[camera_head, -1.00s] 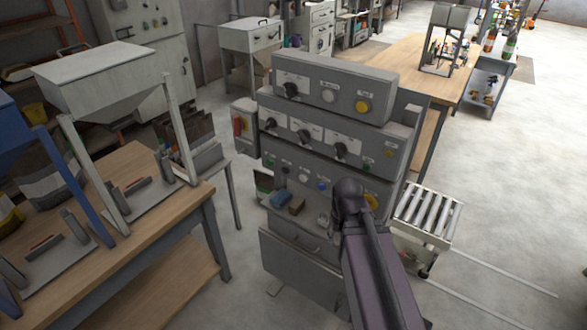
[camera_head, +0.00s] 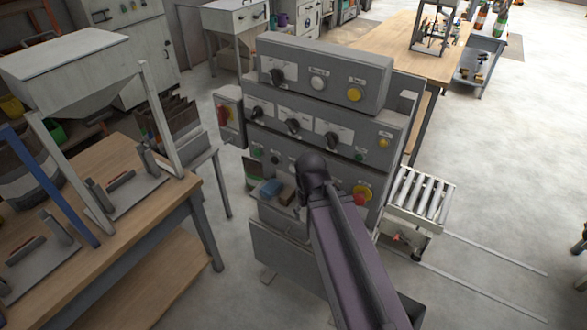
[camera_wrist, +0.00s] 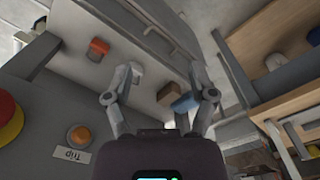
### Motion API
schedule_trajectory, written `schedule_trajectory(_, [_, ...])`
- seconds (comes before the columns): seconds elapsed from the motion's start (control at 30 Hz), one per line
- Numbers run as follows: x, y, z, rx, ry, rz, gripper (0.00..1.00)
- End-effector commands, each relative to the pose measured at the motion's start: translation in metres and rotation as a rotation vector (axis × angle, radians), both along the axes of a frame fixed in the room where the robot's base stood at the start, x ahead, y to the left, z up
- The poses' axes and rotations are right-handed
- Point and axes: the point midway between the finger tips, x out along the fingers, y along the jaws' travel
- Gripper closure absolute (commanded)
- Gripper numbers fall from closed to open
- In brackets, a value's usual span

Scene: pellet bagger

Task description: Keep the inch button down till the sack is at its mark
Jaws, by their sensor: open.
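The grey control cabinet (camera_head: 315,120) stands in the middle of the head view in stepped tiers. Its lower panel has small buttons, including a green one (camera_head: 257,153) and a black one (camera_head: 276,159); I cannot read their labels, so I cannot tell the inch button. My arm hides part of that panel. A red stop button on yellow (camera_head: 361,199) shows right of the arm. My gripper (camera_wrist: 163,72) is open and empty in the wrist view, fingers spread before the cabinet. An orange lamp marked Trip (camera_wrist: 80,135) is at lower left there. I cannot identify the sack's mark.
A blue block (camera_head: 270,188) and a brown block (camera_head: 287,195) lie on a ledge below the panel. A roller conveyor (camera_head: 421,190) stands to the right. A wooden bench (camera_head: 150,215) with hoppers is at left.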

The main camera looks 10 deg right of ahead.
Motion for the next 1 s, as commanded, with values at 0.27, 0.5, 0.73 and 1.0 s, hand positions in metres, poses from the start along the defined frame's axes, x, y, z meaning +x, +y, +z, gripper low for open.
schedule_trajectory(0.27, [0.0001,0.0,0.0,0.0,0.0,0.0,1.0])
schedule_trajectory(0.5, [0.0001,0.0,0.0,0.0,0.0,0.0,1.0])
schedule_trajectory(0.73, [0.0001,0.0,0.0,0.0,0.0,0.0,1.0])
schedule_trajectory(1.0, [0.0001,0.0,0.0,0.0,0.0,0.0,1.0])
